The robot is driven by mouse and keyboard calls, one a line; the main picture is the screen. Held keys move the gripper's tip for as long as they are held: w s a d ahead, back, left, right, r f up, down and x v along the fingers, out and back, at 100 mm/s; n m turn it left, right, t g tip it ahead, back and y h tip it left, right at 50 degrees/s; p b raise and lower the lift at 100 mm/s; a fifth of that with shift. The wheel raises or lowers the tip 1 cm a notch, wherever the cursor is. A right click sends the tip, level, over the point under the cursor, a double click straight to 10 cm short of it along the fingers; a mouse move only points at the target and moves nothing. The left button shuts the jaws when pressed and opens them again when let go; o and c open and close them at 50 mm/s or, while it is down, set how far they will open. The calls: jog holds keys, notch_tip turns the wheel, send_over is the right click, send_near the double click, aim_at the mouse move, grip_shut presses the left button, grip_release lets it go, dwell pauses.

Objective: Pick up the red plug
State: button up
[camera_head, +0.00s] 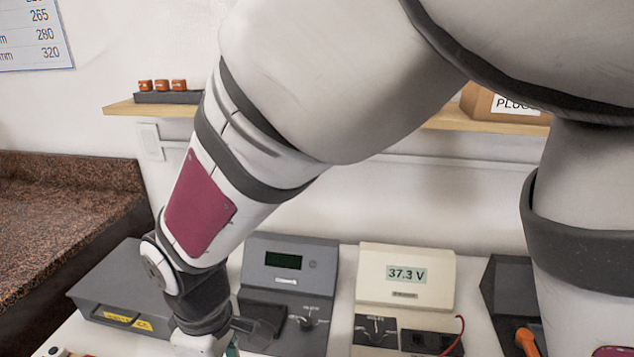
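My arm reaches down from the upper right to the lower left. My gripper (215,343) is at the bottom edge, in front of the dark grey meter (290,252). Its fingertips are cut off or hidden, so I cannot tell whether it is open or holds anything. No red plug can be made out for certain. Three orange-red capped pieces (162,85) stand in a dark rack on the wall shelf.
A cream meter (405,274) reading 37.3 V has a red lead (461,330). A dark grey box (125,290) stands left of my wrist. A dark unit with an orange part (526,341) is at right. The shelf (445,124) holds a cardboard box (478,102).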

jog(key=shift+w+d+f+b, duration=0.1)
jog(key=shift+d+f+b, duration=0.1)
jog(key=shift+f, duration=1.5)
jog(key=shift+w+d+f+b, duration=0.1)
jog(key=shift+f+b, duration=0.1)
jog(key=shift+f, duration=1.45)
jog(key=shift+s, duration=0.1)
jog(key=shift+c, duration=0.5)
grip_shut()
